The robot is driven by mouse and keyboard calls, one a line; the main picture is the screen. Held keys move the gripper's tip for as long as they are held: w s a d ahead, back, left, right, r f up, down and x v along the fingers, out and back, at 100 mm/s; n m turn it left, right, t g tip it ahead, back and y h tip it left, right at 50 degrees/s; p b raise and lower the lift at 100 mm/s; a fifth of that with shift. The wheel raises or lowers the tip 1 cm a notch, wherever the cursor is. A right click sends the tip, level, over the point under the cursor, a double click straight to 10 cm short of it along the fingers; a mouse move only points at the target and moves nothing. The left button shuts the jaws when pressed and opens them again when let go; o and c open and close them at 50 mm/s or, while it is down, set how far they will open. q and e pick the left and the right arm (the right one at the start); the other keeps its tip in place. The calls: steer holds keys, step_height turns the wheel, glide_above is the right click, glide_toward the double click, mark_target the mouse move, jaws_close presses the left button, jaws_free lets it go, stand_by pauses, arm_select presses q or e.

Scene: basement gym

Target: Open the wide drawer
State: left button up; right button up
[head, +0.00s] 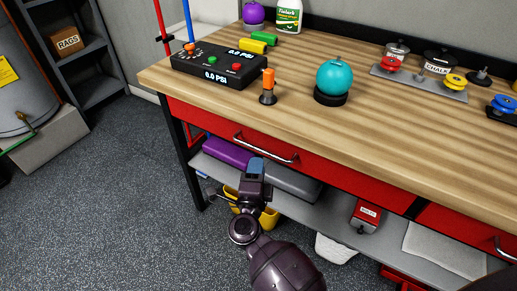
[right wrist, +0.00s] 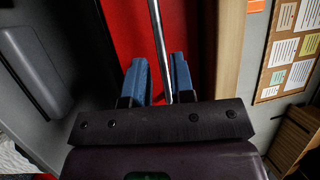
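The wide drawer (head: 330,174) has a red front under the wooden bench top and looks closed, flush with the bench. Its silver bar handle (head: 265,149) runs along the front. My right gripper (head: 256,163) is just below and in front of the handle in the head view. In the right wrist view its two blue fingers (right wrist: 160,78) are apart, and the handle bar (right wrist: 156,30) runs down into the gap between them. The red drawer front (right wrist: 115,25) is behind. I cannot tell how deep the bar sits between the fingers. My left gripper is not in view.
The bench top (head: 355,125) holds a control box (head: 215,68), a teal ball (head: 335,77) and a tray of weights (head: 420,84). A second red drawer (head: 460,229) is at the right. A grey shelf (head: 330,215) below holds several items. The floor at left is clear.

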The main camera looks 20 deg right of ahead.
mark_target(260, 150)
steer(key=shift+x, duration=3)
steer(key=shift+c, duration=0.5)
jaws_close()
